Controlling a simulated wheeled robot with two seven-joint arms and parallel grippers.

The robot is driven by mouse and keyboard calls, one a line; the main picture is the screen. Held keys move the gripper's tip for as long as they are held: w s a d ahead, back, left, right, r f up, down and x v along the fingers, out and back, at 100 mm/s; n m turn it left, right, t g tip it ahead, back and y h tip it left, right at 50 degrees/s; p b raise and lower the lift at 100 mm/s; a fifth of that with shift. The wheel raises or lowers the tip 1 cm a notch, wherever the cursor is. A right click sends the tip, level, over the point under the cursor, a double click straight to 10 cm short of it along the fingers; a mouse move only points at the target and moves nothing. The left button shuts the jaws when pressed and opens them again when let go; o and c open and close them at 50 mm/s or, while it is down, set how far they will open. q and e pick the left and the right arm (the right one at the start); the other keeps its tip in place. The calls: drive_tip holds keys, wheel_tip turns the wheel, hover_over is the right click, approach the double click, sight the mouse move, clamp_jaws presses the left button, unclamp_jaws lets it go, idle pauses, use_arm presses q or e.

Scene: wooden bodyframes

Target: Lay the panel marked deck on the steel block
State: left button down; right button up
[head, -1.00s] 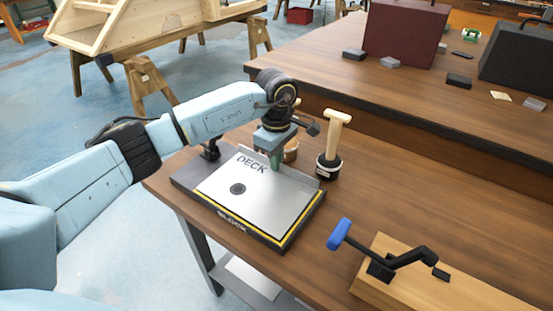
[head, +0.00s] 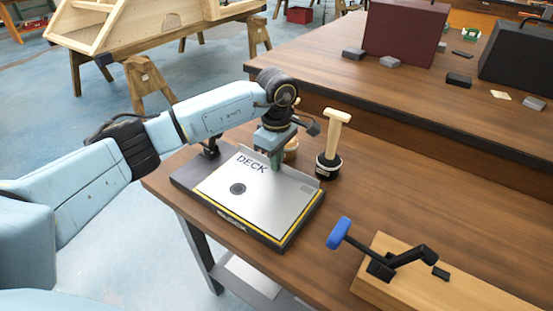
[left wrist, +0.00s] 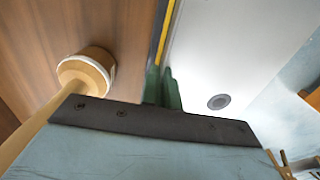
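The deck panel (head: 256,197) is a pale metal sheet with "DECK" lettering, a dark round spot and a raised lip at its far edge. It lies over the steel block (head: 187,176), a dark slab whose yellow border shows along the panel's right edge. I cannot tell if it sits fully flat. My left gripper (head: 275,163) points down at the panel's far lip. In the left wrist view, its green fingers (left wrist: 163,88) are close together with the panel's edge (left wrist: 185,45) between them. My right gripper is not in view.
A wooden-handled tool (head: 330,145) stands just right of the block, near my left gripper. A blue-handled clamp (head: 385,258) on a wooden board is at the front right. The bench between them is clear.

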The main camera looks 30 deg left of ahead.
use_arm(q)
drive_tip(key=shift+f, duration=0.15)
idle(0.5)
drive_tip(key=c, duration=1)
unclamp_jaws()
drive_tip(key=shift+c, duration=0.2)
drive_tip(key=shift+r+p, duration=2.2)
drive_tip(key=shift+r, duration=1.3)
